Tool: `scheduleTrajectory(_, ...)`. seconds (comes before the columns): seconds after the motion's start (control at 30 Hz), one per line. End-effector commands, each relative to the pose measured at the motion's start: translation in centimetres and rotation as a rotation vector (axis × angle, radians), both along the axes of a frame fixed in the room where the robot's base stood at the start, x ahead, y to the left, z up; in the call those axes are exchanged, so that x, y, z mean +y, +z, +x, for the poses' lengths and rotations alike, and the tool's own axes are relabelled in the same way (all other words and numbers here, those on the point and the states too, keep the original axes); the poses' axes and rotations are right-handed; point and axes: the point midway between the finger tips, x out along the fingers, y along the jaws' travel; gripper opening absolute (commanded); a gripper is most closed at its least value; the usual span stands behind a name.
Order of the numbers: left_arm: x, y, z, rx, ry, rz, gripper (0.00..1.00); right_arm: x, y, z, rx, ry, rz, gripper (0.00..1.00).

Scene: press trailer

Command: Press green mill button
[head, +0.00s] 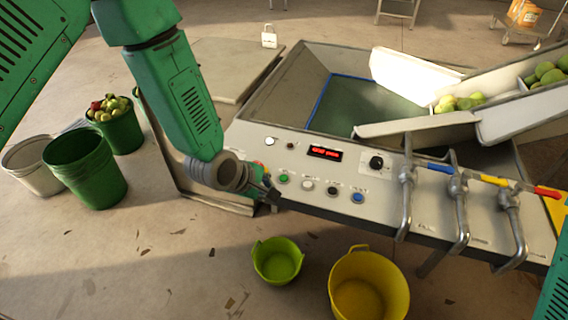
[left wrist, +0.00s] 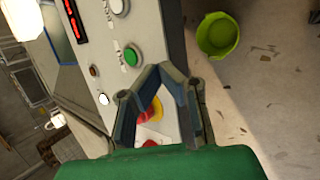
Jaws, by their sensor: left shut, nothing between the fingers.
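The green button (head: 284,179) is a small round button at the left end of the lower row on the grey control panel (head: 330,178). It also shows in the left wrist view (left wrist: 130,56), just beyond my fingertips and to their left. My left gripper (head: 272,194) is shut and empty at the panel's left front edge, near the green button and apart from it in the picture. In the left wrist view its fingertips (left wrist: 166,76) meet in front of the panel. A red and yellow stop button (left wrist: 152,111) shows between the fingers. My right gripper is out of view.
White, black and blue (head: 358,197) buttons continue the row. A red display (head: 325,153), black knob (head: 376,162) and metal valve levers (head: 458,212) are also on the panel. A green tub (head: 277,262) and yellow tub (head: 369,290) stand on the floor in front.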

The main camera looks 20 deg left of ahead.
Motion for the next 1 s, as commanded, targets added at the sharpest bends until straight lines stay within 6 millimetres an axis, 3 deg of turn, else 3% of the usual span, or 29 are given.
scheduleTrajectory(0.03, -0.5, 2.8, 1.9, -0.013, 0.070, -0.065, 0.00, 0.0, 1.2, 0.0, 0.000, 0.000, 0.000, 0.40)
scheduleTrajectory(0.1, -1.0, 5.1, 3.7, -0.018, 0.154, -0.148, 0.00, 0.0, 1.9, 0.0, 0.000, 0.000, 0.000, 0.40)
scheduleTrajectory(0.3, -1.8, 8.8, 6.6, -0.019, 0.289, -0.290, 0.00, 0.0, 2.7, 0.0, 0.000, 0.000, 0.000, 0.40)
scheduleTrajectory(0.73, -1.9, 9.1, 6.9, -0.016, 0.310, -0.313, 0.00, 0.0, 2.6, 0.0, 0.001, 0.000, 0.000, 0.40)
scheduleTrajectory(1.0, -1.9, 6.3, 6.9, -0.017, 0.308, -0.310, 0.00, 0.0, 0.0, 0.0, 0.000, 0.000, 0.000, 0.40)
